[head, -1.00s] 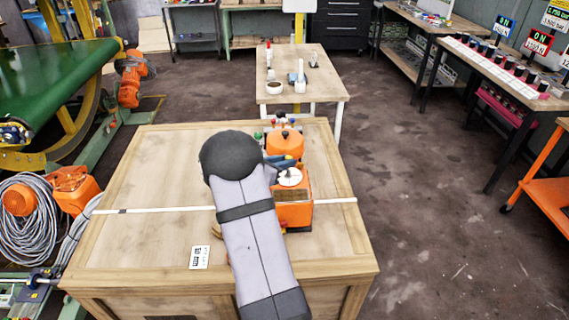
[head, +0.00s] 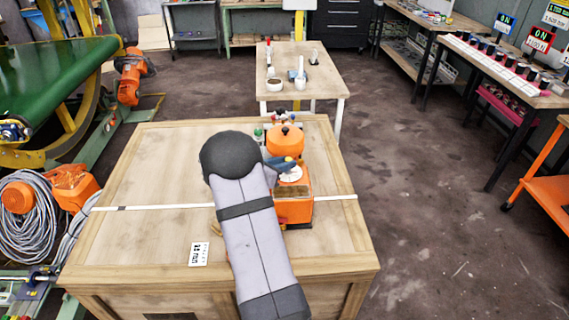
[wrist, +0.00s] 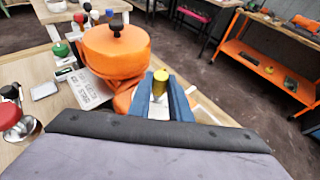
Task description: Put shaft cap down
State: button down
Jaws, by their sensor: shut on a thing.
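My gripper (wrist: 160,100) has blue fingers shut around a gold cylinder (wrist: 160,80), which looks like the shaft cap. It is upright, with its top showing between the fingertips. In the head view its yellow top also shows (head: 289,159), by the blue fingers above a pale disc (head: 291,175) on the orange machine (head: 293,208). The orange domed part (wrist: 115,52) with a black knob stands just beyond the fingers in the wrist view. The cap's lower end and any contact beneath it are hidden by the fingers.
The machine stands on a wooden crate top (head: 150,170), whose left part is mostly clear. A printed card (head: 199,254) lies near its front. A green-topped item (wrist: 61,50) and a red-topped item (wrist: 10,117) stand at the left in the wrist view. A smaller table (head: 330,88) is behind.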

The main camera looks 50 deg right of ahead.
jog(key=c, duration=1.6)
grip_release()
jog(key=shift+c, duration=0.2)
jog(key=shift+r+p, duration=0.75)
jog(key=shift+r, duration=0.05)
jog(key=b+v, duration=0.2)
jog(key=v, duration=1)
jog(key=shift+f, duration=0.15)
jog(key=s+a+f+m+y, duration=0.3)
jog(key=s+a+m+y, duration=0.1)
jog(key=a, duration=0.7)
jog(key=s+a+f+m+y, duration=0.3)
jog(key=s+a+m+y, duration=0.2)
jog(key=a+m, duration=0.3)
jog(key=s+a+f+m+y, duration=0.4)
jog(key=s+a+m, duration=0.2)
jog(key=a, duration=0.7)
jog(key=shift+s+a+y, duration=0.3)
jog(key=shift+s, duration=0.3)
